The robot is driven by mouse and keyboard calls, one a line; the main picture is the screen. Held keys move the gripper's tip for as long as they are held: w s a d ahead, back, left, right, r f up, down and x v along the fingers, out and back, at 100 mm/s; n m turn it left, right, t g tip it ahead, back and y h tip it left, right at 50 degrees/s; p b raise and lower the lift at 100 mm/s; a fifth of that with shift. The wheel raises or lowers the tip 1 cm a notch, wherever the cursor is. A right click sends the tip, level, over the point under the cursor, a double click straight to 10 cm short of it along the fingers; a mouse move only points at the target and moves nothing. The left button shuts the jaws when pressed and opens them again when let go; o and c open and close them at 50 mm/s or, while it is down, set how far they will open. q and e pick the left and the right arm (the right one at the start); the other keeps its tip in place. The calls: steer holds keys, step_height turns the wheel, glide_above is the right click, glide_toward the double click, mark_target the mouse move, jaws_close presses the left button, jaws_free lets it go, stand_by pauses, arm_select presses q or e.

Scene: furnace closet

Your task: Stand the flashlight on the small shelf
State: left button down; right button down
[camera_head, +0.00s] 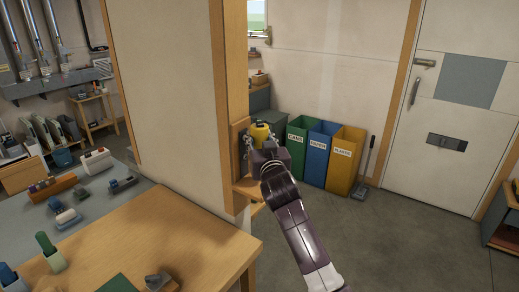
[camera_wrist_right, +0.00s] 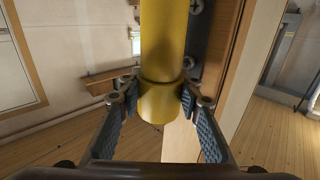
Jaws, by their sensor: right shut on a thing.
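The yellow flashlight (camera_head: 260,133) is in my right gripper (camera_head: 264,158), beside the wooden end of the partition wall. In the right wrist view the flashlight (camera_wrist_right: 163,50) runs lengthwise up the picture, with the fingers of my right gripper (camera_wrist_right: 158,97) shut around it near its wider end. The small wooden shelf (camera_head: 248,187) is fixed at the wall's end, just below and left of the gripper. The arm hides part of the shelf and the flashlight's lower part. I cannot tell whether the flashlight touches the shelf. My left gripper is not in view.
A wooden table (camera_head: 190,240) with several small items stands at the front left. The partition wall (camera_head: 170,80) rises behind it. Green (camera_head: 299,145), blue (camera_head: 319,152) and yellow (camera_head: 345,160) bins stand at the back. The floor (camera_head: 400,240) on the right is clear.

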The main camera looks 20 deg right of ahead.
step_height(320, 180, down, 3)
steer(key=shift+f+p, duration=0.2)
steer(key=shift+p, duration=0.1)
steer(key=shift+f, duration=0.3)
steer(key=shift+f, duration=0.1)
steer(key=c, duration=1.4)
jaws_free()
steer(key=shift+f, duration=0.1)
steer(key=shift+c, duration=0.2)
steer(key=shift+o, duration=0.3)
steer(key=shift+s, duration=0.1)
steer(key=shift+s+a, duration=0.15)
steer(key=shift+s, duration=0.4)
steer(key=s+a+b, duration=0.1)
steer(key=s+b, duration=0.1)
steer(key=s, duration=0.8)
steer(key=shift+s+b, duration=0.35)
steer(key=shift+s, duration=0.05)
